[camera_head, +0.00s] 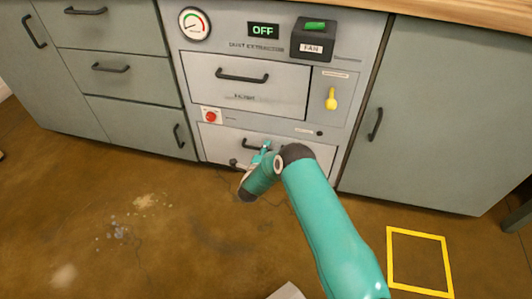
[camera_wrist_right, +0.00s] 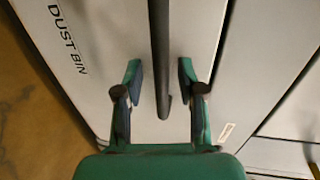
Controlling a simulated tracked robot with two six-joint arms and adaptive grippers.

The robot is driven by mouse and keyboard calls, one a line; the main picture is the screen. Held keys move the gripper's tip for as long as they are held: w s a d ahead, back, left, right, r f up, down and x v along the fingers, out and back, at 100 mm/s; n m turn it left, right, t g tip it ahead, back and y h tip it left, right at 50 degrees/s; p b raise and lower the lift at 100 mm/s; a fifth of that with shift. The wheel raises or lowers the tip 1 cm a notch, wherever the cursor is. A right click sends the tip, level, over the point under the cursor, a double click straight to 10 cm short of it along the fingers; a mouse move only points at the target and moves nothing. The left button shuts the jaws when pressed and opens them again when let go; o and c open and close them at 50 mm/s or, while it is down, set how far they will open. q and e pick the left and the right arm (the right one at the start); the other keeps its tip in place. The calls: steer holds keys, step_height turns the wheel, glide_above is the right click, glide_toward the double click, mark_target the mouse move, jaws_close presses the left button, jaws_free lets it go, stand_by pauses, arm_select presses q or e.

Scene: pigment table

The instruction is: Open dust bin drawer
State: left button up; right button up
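The dust bin drawer (camera_head: 222,141) is the light grey lower front of the dust extractor and looks shut. In the right wrist view its front (camera_wrist_right: 95,35) carries the words DUST BIN. Its dark bar handle (camera_wrist_right: 160,60) runs down between the fingers of my right gripper (camera_wrist_right: 160,88), which is open, one finger on each side with gaps showing. In the head view my right gripper (camera_head: 265,150) is at the drawer handle (camera_head: 249,143), and my arm hides part of the drawer. My left gripper is not in view.
Above are the filter drawer (camera_head: 245,85), a red button (camera_head: 211,116), a yellow latch (camera_head: 331,98), a fan switch box (camera_head: 312,40) and an OFF display (camera_head: 263,31). Grey cabinets stand on both sides. The floor in front is mostly clear, with a yellow square outline (camera_head: 390,255) at right.

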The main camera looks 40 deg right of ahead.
steer(key=shift+w+d, duration=0.1)
jaws_close()
steer(key=shift+f, duration=0.1)
stand_by(0.4)
